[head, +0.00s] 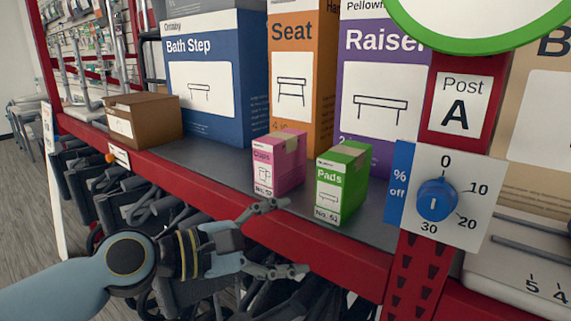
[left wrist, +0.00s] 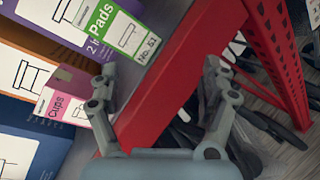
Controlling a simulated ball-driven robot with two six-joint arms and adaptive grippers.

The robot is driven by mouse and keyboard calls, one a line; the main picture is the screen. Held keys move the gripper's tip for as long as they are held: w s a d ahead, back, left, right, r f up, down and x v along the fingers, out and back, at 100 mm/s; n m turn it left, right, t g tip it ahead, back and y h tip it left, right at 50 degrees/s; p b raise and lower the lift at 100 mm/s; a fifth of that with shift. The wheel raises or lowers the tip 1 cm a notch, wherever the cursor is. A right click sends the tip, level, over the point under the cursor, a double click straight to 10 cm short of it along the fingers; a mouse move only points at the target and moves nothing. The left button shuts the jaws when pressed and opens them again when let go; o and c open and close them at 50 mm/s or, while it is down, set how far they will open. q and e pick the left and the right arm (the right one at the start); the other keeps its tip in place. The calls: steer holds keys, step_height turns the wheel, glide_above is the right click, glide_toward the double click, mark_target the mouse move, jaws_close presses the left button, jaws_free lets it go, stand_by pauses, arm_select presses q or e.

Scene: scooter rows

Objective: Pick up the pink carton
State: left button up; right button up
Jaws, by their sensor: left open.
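The pink carton (head: 278,162), labelled "Cups", stands upright on the grey shelf near its red front edge. My left gripper (head: 288,238) is open and empty, in front of the shelf edge and below and in front of the carton in the head view. In the left wrist view the pink carton (left wrist: 68,98) lies to the left of the left gripper (left wrist: 164,78), close to its left finger, and no carton is between the fingers. My right gripper is in neither view.
A green "Pads" carton (head: 342,182) stands just right of the pink one. Large boxes marked Bath Step (head: 208,125), Seat (head: 318,120) and Raiser (head: 385,62) stand behind. A brown box (head: 150,122) is at left. A red post with a dial (head: 437,199) stands at right.

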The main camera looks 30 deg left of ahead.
mark_target(263, 175)
arm_select(q)
steer(key=w+a+n+t+y, duration=0.1)
steer(key=w+a+n+y, duration=0.1)
steer(key=a+n, duration=0.2)
steer(key=w+a+r+n+t+y, duration=0.1)
steer(key=w+a+n+y, duration=0.1)
steer(key=a+n, duration=0.2)
steer(key=w+a+r+n+t+y, duration=0.1)
steer(key=a+n+y, duration=0.1)
steer(key=a+n, duration=0.2)
steer(key=shift+w+a+r+n+t, duration=0.1)
steer(key=shift+w+a+n+t, duration=0.1)
steer(key=shift+n, duration=0.45)
steer(key=shift+w+a+r+n+t, duration=0.1)
steer(key=shift+w+a+n+t, duration=0.1)
steer(key=shift+n, duration=0.45)
steer(key=w+p, duration=0.1)
steer(key=w, duration=0.4)
steer(key=shift+d+r+p, duration=0.1)
steer(key=shift+d+p, duration=0.1)
steer(key=shift+p, duration=0.2)
steer(key=shift+w+d+r+p, duration=0.15)
steer(key=shift+w+p, duration=0.1)
steer(key=shift+w, duration=1.15)
steer(key=shift+w+d+p, duration=0.1)
steer(key=shift+w+p, duration=0.1)
steer(key=shift+w, duration=1.15)
steer(key=shift+s, duration=0.1)
steer(key=shift+c, duration=0.5)
steer(key=c, duration=1.3)
